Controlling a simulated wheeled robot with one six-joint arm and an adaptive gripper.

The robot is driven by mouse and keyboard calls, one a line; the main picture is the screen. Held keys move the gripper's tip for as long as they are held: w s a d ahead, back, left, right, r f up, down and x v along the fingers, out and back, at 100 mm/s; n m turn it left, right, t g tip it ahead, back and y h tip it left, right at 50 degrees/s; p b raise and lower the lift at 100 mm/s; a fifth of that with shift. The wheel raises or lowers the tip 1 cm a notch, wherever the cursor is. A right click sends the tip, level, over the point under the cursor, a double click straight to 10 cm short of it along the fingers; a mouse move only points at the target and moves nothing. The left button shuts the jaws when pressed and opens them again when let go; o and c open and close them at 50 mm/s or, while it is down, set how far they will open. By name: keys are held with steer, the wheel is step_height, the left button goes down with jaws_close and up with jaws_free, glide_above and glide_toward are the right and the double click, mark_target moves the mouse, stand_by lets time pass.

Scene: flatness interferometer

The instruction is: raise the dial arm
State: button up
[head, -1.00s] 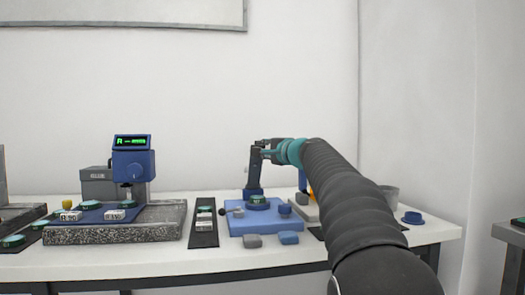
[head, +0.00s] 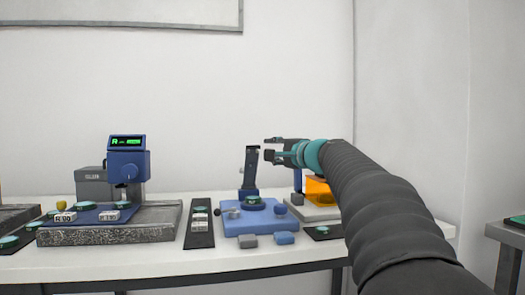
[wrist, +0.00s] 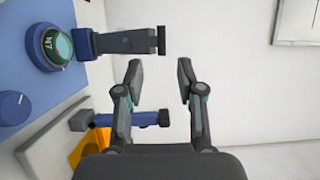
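The dial arm (head: 250,168) is a dark, narrow arm standing nearly upright at the back of a blue base plate (head: 240,230). In the wrist view the dark arm (wrist: 125,42) reaches from beside a round green-topped disc marked N7 (wrist: 55,46). The disc (head: 254,203) sits at the arm's foot in the head view. My gripper (head: 270,148) is just right of the arm's top, level with it. In the wrist view my gripper (wrist: 158,70) has its two fingers wide apart with nothing between them. The arm's end is near the fingertips, apart from them.
A second stand with an orange block (head: 318,190) and a blue post is right of the blue plate, under my arm. A blue gauge with a green display (head: 127,158) stands on a granite slab (head: 110,230) at left. Loose blocks lie before the plate.

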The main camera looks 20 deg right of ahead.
steer(key=shift+v, duration=2.2)
steer(key=shift+c, duration=0.2)
